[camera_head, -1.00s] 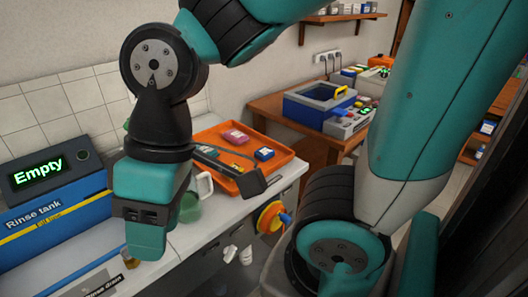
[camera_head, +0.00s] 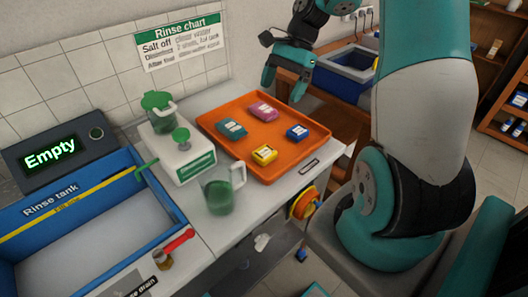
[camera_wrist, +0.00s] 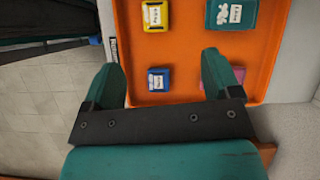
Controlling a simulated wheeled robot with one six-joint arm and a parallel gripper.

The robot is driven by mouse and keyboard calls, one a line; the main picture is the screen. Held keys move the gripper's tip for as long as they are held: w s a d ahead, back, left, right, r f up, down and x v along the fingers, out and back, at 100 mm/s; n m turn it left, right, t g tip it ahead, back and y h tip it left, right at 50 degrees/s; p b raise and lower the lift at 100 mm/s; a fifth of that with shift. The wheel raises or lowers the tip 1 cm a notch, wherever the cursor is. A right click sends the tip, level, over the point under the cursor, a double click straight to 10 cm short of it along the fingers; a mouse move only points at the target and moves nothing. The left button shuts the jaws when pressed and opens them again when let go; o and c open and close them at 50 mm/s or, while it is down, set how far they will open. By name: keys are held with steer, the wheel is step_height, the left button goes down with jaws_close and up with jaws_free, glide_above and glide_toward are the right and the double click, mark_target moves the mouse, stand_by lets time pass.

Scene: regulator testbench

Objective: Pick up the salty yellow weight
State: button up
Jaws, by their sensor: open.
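The yellow weight (camera_head: 264,154) sits on the orange tray (camera_head: 226,146), at the tray's near side in the head view. In the wrist view the yellow weight (camera_wrist: 155,15) is at the top, beyond my fingertips. It has a white label that is too small to read. My gripper (camera_head: 284,82) is open and empty, above the far right end of the tray. In the wrist view my gripper (camera_wrist: 168,62) has its two fingers spread wide, with the blue weight (camera_wrist: 158,79) between them. The pink weight (camera_wrist: 222,76) is partly hidden by the right finger.
Teal (camera_head: 232,129), pink (camera_head: 263,111) and blue (camera_head: 297,132) weights share the tray. A clear jug (camera_head: 219,192) and a white dispenser (camera_head: 183,160) stand left of it. The blue rinse tank (camera_head: 62,207) is further left. A blue bin (camera_head: 346,75) stands on the table behind.

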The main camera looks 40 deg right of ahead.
steer(key=d+f+m, duration=0.1)
steer(key=d+f, duration=0.1)
glide_toward(265, 152)
steer(key=f, duration=0.1)
steer(key=a, duration=0.1)
steer(key=f, duration=0.1)
steer(key=shift+w+a+f, duration=0.15)
steer(key=shift+w+f, duration=0.15)
steer(key=shift+w, duration=0.05)
steer(key=shift+s+p+x, duration=0.2)
steer(key=shift+p+x, duration=0.15)
steer(key=shift+x, duration=1.25)
steer(key=shift+s+p+x, duration=0.15)
steer(key=shift+p+x, duration=0.15)
steer(key=shift+x, duration=1.25)
steer(key=shift+c, duration=0.2)
steer(key=shift+r, duration=0.1)
steer(key=c, duration=1.3)
